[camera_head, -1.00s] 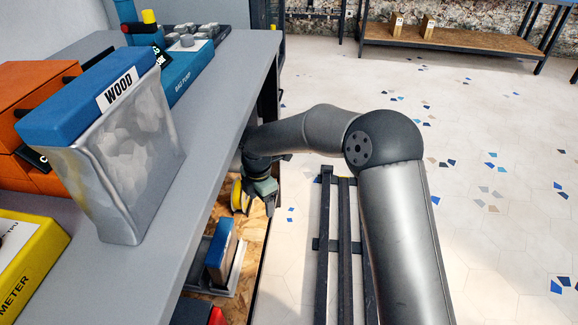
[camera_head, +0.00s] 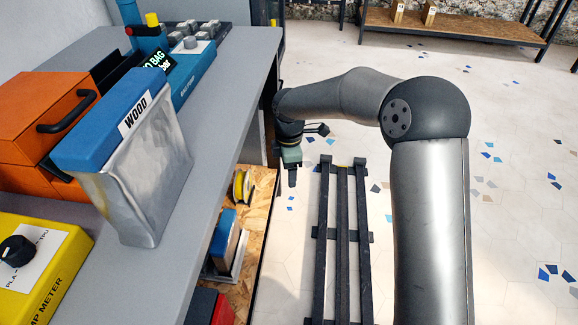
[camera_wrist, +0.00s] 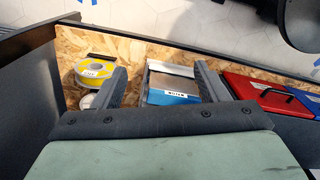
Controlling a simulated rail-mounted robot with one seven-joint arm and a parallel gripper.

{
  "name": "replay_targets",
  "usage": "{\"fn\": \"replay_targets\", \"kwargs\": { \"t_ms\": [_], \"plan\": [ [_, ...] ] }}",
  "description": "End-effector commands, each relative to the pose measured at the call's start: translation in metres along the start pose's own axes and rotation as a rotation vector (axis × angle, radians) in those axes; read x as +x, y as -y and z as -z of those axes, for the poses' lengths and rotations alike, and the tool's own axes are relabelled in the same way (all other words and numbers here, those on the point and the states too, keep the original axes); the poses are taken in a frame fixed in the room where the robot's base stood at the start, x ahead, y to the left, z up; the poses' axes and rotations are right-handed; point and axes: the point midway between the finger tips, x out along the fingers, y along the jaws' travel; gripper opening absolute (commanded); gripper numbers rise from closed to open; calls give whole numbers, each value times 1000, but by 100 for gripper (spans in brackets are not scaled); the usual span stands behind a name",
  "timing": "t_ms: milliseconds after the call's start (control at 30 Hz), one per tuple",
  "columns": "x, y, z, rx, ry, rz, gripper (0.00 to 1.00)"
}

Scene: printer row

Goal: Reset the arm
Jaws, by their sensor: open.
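My gripper (camera_head: 291,172) hangs beside the table's right edge, above the floor and just off the low shelf. In the wrist view my gripper (camera_wrist: 158,86) shows two fingers spread apart with nothing held between them. Beyond the fingers, on the wooden shelf, are a yellow spool (camera_wrist: 96,72) and a blue box in a light tray (camera_wrist: 172,95). The spool also shows in the head view (camera_head: 242,188), left of my gripper and apart from it.
A grey table (camera_head: 205,160) carries a silver bag with a blue top labelled WOOD (camera_head: 150,180), an orange box (camera_head: 50,120) and a yellow meter (camera_head: 45,265). Red (camera_wrist: 250,95) items lie on the lower shelf. Dark rails (camera_head: 342,240) run along the floor. Tiled floor is open at right.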

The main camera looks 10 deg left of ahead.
Motion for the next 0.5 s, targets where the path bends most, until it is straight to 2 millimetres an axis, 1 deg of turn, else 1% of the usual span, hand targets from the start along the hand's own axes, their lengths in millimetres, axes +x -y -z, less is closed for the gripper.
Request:
{"fn": "replay_targets", "kwargs": {
  "t_ms": [233,300,367,467,500],
  "plan": [
    [0,0,0,0,0,0,67],
    [-8,2,-3,14,4,-1,67],
    [-24,9,-9,52,12,-2,67],
    [-69,31,-31,179,39,-6,67],
    [-91,44,-42,255,50,-8,67]
  ]
}}
